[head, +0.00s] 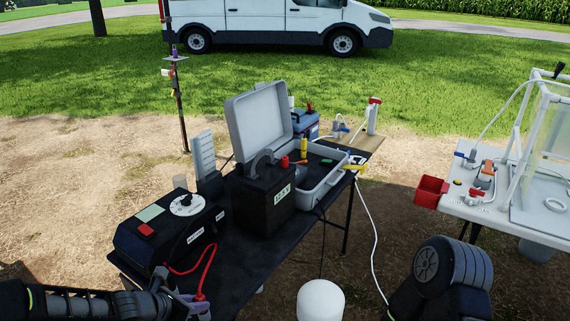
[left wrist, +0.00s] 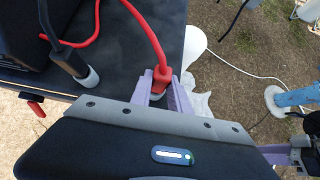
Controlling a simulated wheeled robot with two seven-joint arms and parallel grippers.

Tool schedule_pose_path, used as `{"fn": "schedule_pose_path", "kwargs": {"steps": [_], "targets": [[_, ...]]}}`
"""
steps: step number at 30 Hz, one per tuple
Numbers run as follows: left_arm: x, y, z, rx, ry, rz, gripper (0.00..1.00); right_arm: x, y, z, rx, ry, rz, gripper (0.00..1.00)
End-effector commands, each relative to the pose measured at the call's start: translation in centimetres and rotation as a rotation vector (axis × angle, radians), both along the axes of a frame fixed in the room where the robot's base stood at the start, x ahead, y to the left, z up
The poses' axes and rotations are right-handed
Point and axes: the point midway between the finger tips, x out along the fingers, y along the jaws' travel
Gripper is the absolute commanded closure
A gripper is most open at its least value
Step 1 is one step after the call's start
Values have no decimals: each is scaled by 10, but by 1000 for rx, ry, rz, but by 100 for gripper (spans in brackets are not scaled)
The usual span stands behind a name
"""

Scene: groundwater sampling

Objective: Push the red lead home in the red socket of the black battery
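The black battery (head: 262,205), with a white label, stands on the dark table. A red fitting (head: 284,161) shows on its top; I cannot make out the socket opening. My left gripper (head: 192,304) is at the table's near edge, apart from the battery and to its front left. In the left wrist view its lavender fingers (left wrist: 160,92) are shut on the red plug of the red lead (left wrist: 161,75). The lead also shows in the head view (head: 207,268), looping to the black control box. A lavender piece (left wrist: 285,150) at the right edge may be my right gripper; its state is unclear.
The black control box (head: 165,235) with a white dial stands left of the battery. An open grey case (head: 258,120) is behind it. A black lead with a grey end (left wrist: 88,78) lies near the plug. A white side table (head: 490,215) stands to the right.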

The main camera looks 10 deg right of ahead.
Motion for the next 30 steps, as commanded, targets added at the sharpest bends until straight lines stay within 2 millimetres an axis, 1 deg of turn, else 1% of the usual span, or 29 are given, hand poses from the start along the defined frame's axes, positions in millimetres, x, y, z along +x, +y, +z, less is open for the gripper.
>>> {"fn": "schedule_pose_path", "kwargs": {"steps": [1,7,13,17,30], "targets": [[0,0,0,0,0,0,83,0,0,0,0,0,0,64],[0,0,0,0,0,0,100,0,0,0,0,0,0,64],[0,0,0,0,0,0,100,0,0,0,0,0,0,64],[0,0,6,0,0,0,100,0,0,5,-1,1,0,64],[0,0,44,0,0,-1,100,-4,-2,36,-8,11,-4,64]]}}
